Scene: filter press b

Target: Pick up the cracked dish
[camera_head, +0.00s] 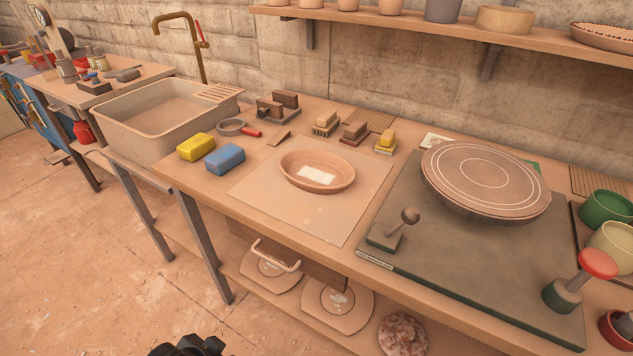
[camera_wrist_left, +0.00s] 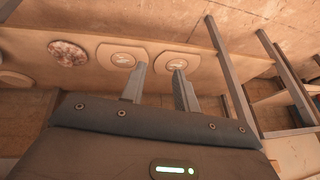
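A shallow oval terracotta dish (camera_head: 318,171) sits on a pale square mat (camera_head: 267,192) on the bench. A white rectangle lies inside it; I cannot make out a crack at this size. My left gripper (camera_wrist_left: 160,70) is open and empty in the left wrist view, its two fingers apart. It faces the lower shelf with its round plaques, and the dish is not in that view. A black part of mine (camera_head: 187,346) shows at the bottom edge of the head view, well below the bench top. My right gripper is not in view.
A yellow sponge (camera_head: 196,147) and blue sponge (camera_head: 225,159) lie left of the mat, by the sink (camera_head: 165,115). Brushes (camera_head: 354,132) stand behind. A round wheel (camera_head: 485,180) and a knobbed lever (camera_head: 399,228) are on the right. A drawer handle (camera_head: 275,256) juts out below.

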